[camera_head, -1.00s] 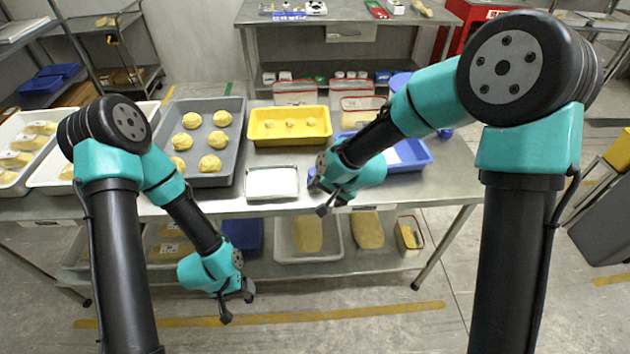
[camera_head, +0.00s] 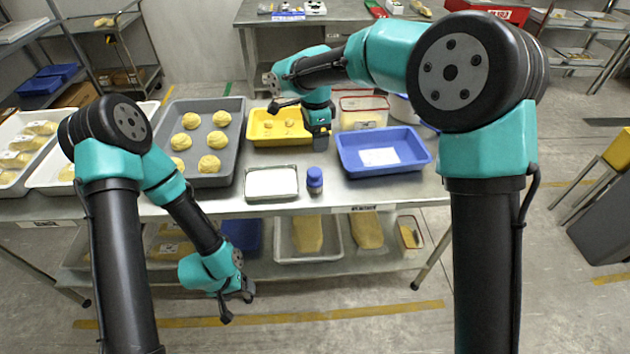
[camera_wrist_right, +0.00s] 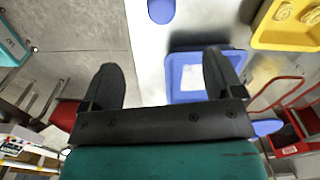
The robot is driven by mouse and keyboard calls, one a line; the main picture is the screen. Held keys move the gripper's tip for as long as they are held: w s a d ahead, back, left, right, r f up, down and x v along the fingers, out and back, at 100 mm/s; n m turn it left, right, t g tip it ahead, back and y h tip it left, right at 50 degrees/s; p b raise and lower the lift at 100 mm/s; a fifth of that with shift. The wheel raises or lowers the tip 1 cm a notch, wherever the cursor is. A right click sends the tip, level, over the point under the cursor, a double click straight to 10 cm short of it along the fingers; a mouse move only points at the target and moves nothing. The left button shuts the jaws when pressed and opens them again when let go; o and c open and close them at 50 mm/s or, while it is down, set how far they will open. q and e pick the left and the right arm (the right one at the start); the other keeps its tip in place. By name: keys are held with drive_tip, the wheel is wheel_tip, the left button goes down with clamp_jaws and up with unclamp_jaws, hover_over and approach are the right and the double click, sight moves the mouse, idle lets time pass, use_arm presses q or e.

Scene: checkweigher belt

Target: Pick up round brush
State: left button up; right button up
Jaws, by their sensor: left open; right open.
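A small upright thing with a round blue top and a greyish lower part (camera_head: 315,181) stands on the steel table, between the silver tray and the blue tray. It may be the round brush, but no bristles can be made out. Its blue top shows at the upper edge of the right wrist view (camera_wrist_right: 160,9). My right gripper (camera_head: 275,92) is open and empty above the yellow tray, beyond that thing and pointing left. Its two fingers are apart in the wrist view (camera_wrist_right: 163,85). My left gripper (camera_head: 238,306) is open and empty, low in front of the table.
A silver tray (camera_head: 271,197) lies left of the blue-topped thing, and a blue tray (camera_head: 350,166) with a white sheet lies right. Behind are a yellow tray (camera_head: 256,139) and a grey tray of dough (camera_head: 236,168). Clear-sided tubs (camera_head: 362,116) stand behind the blue tray.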

sight(315, 172)
idle(0.3)
wheel_tip(315, 172, down, 12)
drive_tip(key=shift+f, duration=0.1)
idle(0.5)
drive_tip(key=shift+w+f, duration=0.15)
drive_tip(key=shift+f, duration=2.45)
drive_tip(key=c, duration=1)
